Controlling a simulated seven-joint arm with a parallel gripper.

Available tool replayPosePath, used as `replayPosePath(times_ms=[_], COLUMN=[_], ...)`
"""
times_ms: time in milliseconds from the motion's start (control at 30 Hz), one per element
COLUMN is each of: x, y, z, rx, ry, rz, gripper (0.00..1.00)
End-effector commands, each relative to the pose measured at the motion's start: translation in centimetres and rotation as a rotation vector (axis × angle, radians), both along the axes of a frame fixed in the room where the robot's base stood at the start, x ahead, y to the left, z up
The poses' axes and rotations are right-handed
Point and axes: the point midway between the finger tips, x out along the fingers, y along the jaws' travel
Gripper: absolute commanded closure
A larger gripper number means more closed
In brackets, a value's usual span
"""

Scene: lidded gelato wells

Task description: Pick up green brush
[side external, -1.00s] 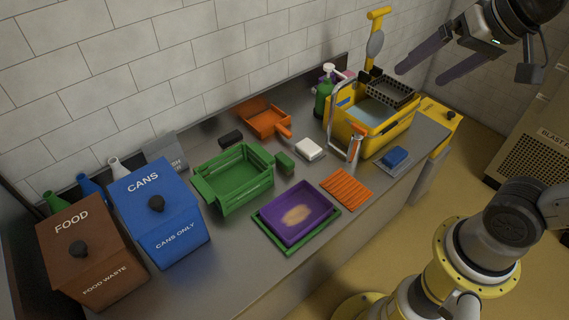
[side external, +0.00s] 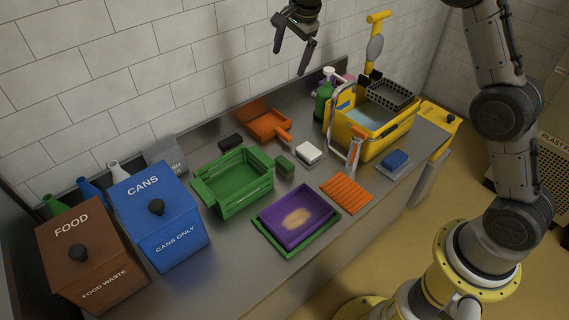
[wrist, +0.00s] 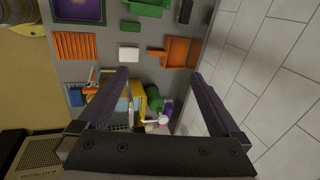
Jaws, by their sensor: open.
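The green brush appears as a small dark green block (side external: 285,166) on the steel counter, just right of the green crate (side external: 234,184) in the side view. In the wrist view it shows as a small green piece (wrist: 130,26) below the crate. My gripper (side external: 292,52) is open and empty, high above the back of the counter near the tiled wall. In the wrist view the gripper (wrist: 160,76) has its two fingers wide apart, with nothing between them. The brush lies outside the fingers, towards the upper left of that view.
Near the brush are a white block (side external: 309,152), a black block (side external: 231,139) and an orange dustpan (side external: 266,124). A purple tray (side external: 322,233) lies in front. A yellow bucket (side external: 378,145) and green bottle (side external: 324,101) stand right. Lidded bins (side external: 165,235) stand left.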

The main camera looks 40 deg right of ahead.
Motion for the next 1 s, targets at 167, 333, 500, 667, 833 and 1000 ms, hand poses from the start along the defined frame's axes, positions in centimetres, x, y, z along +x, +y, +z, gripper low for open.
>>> replayPosePath(times_ms=[167,333,500,667,833,1000], x=[3.5,4.4,3.2,2.3,2.2,2.2], y=[-0.3,-0.6,-0.7,-0.7,-0.7,-0.6], z=[-9.3,-18.0,-24.4,-27.1,-29.7,-32.9], rx=[0.016,0.017,0.016,0.016,0.016,0.016], ry=[0.099,0.196,0.285,0.324,0.329,0.327], rz=[-0.056,-0.061,-0.063,-0.064,-0.064,-0.063], gripper=[0.0,0.0,0.0,0.0,0.0,0.0])
